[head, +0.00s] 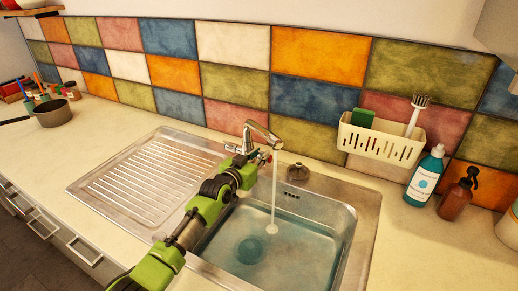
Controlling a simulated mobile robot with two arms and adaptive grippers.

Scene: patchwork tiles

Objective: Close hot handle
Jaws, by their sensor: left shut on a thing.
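The chrome faucet (262,132) stands at the back of the sink (363,218). A stream of water (274,190) runs from its spout into the basin. My left gripper (263,157) reaches up from the lower left to the side of the faucet. It is shut on the hot handle, which is mostly hidden by the fingers. A little red shows there at the fingertips. The handle's exact angle cannot be told. My right gripper is not in view.
A ribbed drainboard (150,175) lies left of the basin. A white caddy (381,142) with a sponge and brush hangs on the tiles. A blue bottle (425,177) and a brown bottle (456,198) stand at right. A pot (53,113) is far left.

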